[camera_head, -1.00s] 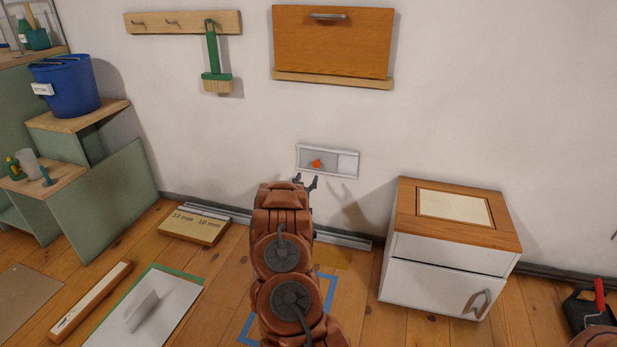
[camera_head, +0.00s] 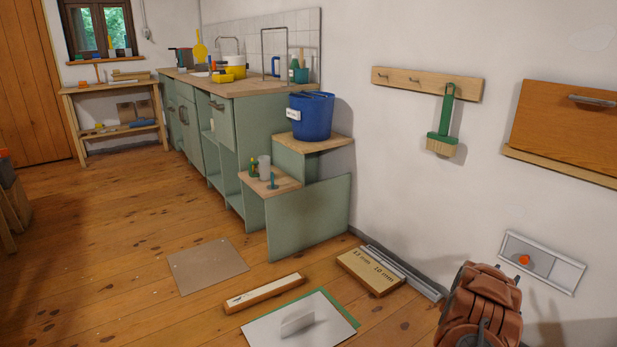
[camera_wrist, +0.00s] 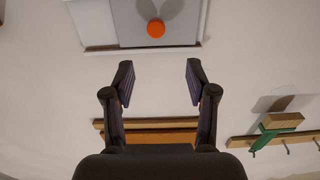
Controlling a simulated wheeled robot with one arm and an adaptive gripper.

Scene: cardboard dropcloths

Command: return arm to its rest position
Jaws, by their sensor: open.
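My arm (camera_head: 482,305) reaches toward the wall at the lower right of the head view; its fingertips are hidden there. In the wrist view my gripper (camera_wrist: 160,82) is open, with its two fingers apart and nothing between them. Ahead of the fingers is a grey wall panel (camera_wrist: 187,30) with an orange knob (camera_wrist: 156,28). The same panel (camera_head: 569,275) and knob (camera_head: 523,259) show in the head view, just right of and above my arm. The fingers look apart from the knob.
A wooden hook rail (camera_head: 427,83) with a green brush (camera_head: 443,130) and a wooden wall cabinet (camera_head: 570,128) hang above. Boards (camera_head: 370,271) and a white sheet (camera_head: 290,325) lie on the floor. Green cabinets (camera_head: 310,218) with a blue bucket (camera_head: 310,117) stand left. Open floor (camera_head: 120,240) lies beyond.

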